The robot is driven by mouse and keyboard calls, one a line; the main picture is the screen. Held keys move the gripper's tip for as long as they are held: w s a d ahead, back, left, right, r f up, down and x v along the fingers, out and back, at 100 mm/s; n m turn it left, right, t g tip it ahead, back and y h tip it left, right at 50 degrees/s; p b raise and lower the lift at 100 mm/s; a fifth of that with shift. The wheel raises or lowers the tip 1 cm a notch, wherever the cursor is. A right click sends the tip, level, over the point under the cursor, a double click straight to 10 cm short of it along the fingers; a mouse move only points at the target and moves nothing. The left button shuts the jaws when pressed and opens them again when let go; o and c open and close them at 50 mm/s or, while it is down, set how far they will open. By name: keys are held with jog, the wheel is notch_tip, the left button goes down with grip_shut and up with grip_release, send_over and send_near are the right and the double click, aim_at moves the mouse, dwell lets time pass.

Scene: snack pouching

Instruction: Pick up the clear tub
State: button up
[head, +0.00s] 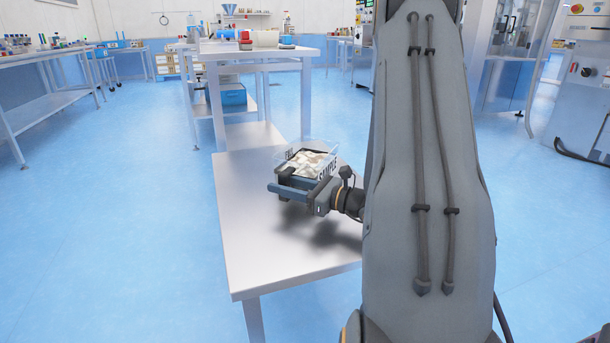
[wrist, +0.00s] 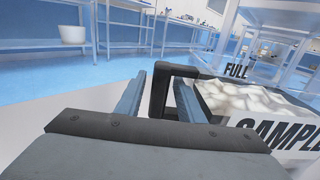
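The clear tub (head: 313,160) is see-through, with pale lumpy contents and dark lettering. In the head view it shows above the small steel table, just behind my gripper (head: 290,185). In the wrist view the tub (wrist: 250,103) fills the right side, with "FULL" and "SAMPLE" lettering. My gripper's two fingers (wrist: 159,98) stand on either side of a black upright bar, which looks like the tub's handle (wrist: 161,88). Soft shadows lie on the table below. The tub's underside is hidden.
The small steel table (head: 262,262) has bare room in front and to the left. A taller bench (head: 260,52) with several items stands behind it. A blue bin (head: 228,94) sits on its lower shelf. Open blue floor lies to the left. My arm covers the right side.

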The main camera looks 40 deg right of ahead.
grip_shut()
jog(key=shift+r, duration=0.15)
notch_tip(320, 180, up, 10)
jog(key=p, duration=0.4)
